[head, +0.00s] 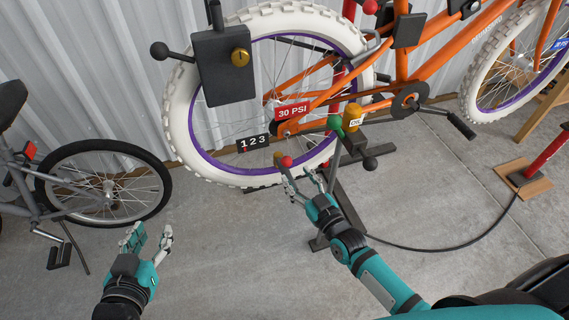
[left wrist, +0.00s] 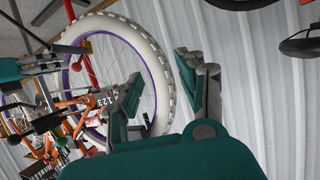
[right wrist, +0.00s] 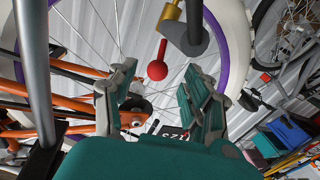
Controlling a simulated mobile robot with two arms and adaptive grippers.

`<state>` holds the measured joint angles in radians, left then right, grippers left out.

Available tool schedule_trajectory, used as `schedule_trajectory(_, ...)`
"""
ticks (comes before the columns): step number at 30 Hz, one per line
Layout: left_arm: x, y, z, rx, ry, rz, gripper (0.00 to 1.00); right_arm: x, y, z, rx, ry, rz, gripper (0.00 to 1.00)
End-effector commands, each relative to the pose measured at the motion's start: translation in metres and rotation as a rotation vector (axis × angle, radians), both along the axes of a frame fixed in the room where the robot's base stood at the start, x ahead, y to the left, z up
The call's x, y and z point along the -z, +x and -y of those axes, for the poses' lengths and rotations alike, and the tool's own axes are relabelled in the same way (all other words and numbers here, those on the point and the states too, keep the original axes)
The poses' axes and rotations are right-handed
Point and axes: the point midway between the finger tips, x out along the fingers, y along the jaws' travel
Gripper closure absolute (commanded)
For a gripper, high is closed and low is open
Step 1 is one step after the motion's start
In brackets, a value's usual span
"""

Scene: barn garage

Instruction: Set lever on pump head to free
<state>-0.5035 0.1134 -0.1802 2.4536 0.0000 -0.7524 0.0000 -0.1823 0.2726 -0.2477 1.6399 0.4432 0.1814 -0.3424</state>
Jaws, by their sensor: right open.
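A red ball-ended lever (head: 286,161) shows at the lower rim of the orange bike's rear wheel (head: 180,105), beside a brass-coloured piece that looks like the pump head. In the right wrist view the red lever (right wrist: 158,68) hangs below the brass piece (right wrist: 172,14) and a grey cylinder (right wrist: 186,38). My right gripper (head: 300,182) is open and empty just below the lever. The lever lies ahead between its fingers in the right wrist view, with no contact visible. My left gripper (head: 150,234) is open and empty, low at the left, away from the wheel.
A red pump (head: 543,155) on a wooden base stands at the right; its black hose (head: 450,246) curves across the floor. A dark stand (head: 345,210) is beside my right arm. A grey bike (head: 105,190) stands left. A 30 PSI sign (head: 292,112) overlaps the wheel.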

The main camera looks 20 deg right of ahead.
Motion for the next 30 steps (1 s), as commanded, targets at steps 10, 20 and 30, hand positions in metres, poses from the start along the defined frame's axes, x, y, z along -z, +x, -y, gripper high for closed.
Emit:
schedule_trajectory(10, -0.061, 0.021, 0.015, 0.023, -0.089, 0.36, 0.6, 0.002, 0.058, -0.013, 0.0, 0.0, 0.001, 0.49)
schedule_trajectory(20, -0.085, 0.021, 0.018, 0.03, -0.121, 0.481, 0.6, 0.001, 0.074, -0.017, -0.001, 0.001, -0.002, 0.49)
schedule_trajectory(30, -0.085, 0.021, 0.018, 0.03, -0.121, 0.481, 0.6, 0.0, 0.074, -0.017, 0.0, 0.0, -0.002, 0.68)
